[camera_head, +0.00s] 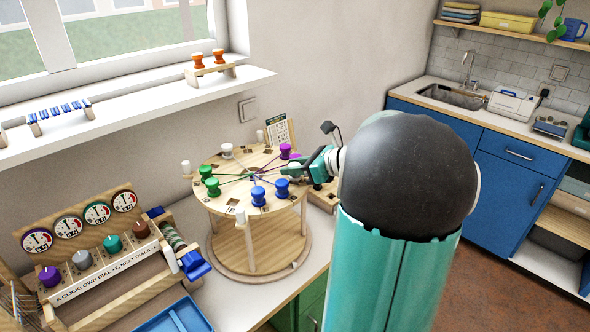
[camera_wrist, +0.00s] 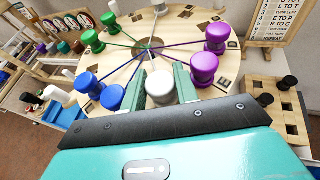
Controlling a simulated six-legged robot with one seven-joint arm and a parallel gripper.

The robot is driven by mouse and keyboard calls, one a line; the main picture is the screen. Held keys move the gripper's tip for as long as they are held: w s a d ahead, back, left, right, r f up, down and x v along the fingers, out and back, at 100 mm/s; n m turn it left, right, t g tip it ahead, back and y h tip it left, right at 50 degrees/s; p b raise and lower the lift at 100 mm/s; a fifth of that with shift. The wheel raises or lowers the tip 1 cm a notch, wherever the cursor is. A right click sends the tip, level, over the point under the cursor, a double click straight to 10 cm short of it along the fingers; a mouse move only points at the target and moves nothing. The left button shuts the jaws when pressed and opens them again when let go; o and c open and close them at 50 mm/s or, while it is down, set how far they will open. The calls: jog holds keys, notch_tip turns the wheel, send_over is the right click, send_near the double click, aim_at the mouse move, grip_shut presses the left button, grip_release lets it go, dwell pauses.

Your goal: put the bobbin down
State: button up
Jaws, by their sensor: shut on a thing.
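My gripper (camera_wrist: 163,74) is shut on a white bobbin (camera_wrist: 159,87) in the wrist view, at the near rim of the round wooden board (camera_wrist: 120,62). A pale thread runs from this bobbin toward the board's centre. I cannot tell whether its base touches the board. Two blue bobbins (camera_wrist: 111,96) stand just left of the gripper, two purple bobbins (camera_wrist: 204,66) to its right, two green bobbins (camera_wrist: 93,41) at the far left. In the head view my gripper (camera_head: 297,172) is at the board's (camera_head: 238,206) right side; the held bobbin is hidden there. Another white bobbin (camera_head: 226,150) stands at the back.
A holed wooden block (camera_wrist: 292,128) with dark pegs stands right of the board, below an instruction card (camera_wrist: 276,20). A dial panel (camera_head: 105,277) and a blue tray (camera_head: 175,317) are at the left. A shelf (camera_head: 213,82) with orange bobbins runs above. Coloured threads cross the board.

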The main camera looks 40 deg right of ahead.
jog(key=shift+f, duration=0.4)
jog(key=shift+s+f, duration=0.1)
jog(key=shift+f, duration=0.05)
jog(key=o, duration=0.7)
jog(key=v, duration=1.2)
